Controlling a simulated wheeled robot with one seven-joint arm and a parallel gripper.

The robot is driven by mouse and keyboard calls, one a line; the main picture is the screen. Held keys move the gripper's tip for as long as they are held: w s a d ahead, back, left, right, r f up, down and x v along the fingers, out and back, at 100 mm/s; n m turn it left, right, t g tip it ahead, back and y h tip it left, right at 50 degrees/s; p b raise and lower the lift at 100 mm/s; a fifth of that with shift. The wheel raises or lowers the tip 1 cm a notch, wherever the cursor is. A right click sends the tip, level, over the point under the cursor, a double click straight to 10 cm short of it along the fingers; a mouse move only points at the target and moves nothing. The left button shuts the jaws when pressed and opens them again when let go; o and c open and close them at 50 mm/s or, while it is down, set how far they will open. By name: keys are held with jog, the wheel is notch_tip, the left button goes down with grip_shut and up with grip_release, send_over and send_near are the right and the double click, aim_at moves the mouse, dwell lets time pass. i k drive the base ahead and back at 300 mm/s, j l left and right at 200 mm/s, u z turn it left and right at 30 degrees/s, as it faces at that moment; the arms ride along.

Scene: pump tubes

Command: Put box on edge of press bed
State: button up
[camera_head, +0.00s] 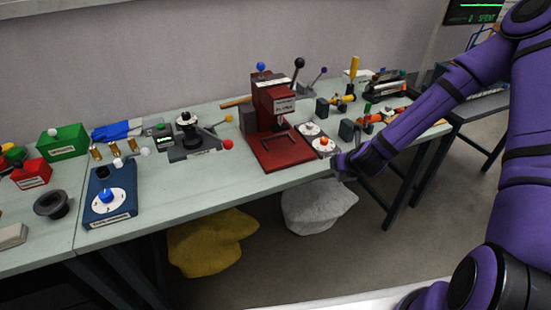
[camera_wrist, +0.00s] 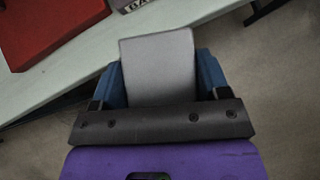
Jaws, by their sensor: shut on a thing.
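A plain grey box (camera_wrist: 158,62) sits between the two blue fingers of my gripper (camera_wrist: 160,78), which is shut on it. In the head view my gripper (camera_head: 344,166) is at the table's front edge, right of the press; the box is hard to make out there. The red press (camera_head: 272,105) stands on the table with its flat red bed (camera_head: 284,152) toward the front. The wrist view shows a corner of the red bed (camera_wrist: 42,28) at upper left, apart from the box. The box appears beyond the table edge, over the floor side; its height is unclear.
White round dials (camera_head: 322,144) sit right of the bed, close to my gripper. Several small tools and blocks (camera_head: 367,112) stand farther right. A black device with a red-knobbed lever (camera_head: 192,140) is left of the press. Yellow and white sacks (camera_head: 318,205) lie below the table.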

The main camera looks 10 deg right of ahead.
aim_at(288, 156)
jog(key=j+u, duration=0.2)
jog(key=u, duration=0.15)
jog(key=j+u, duration=0.4)
jog(key=u, duration=0.25)
jog(key=j, duration=0.8)
jog(key=k+l, duration=0.1)
jog(key=l, duration=0.6)
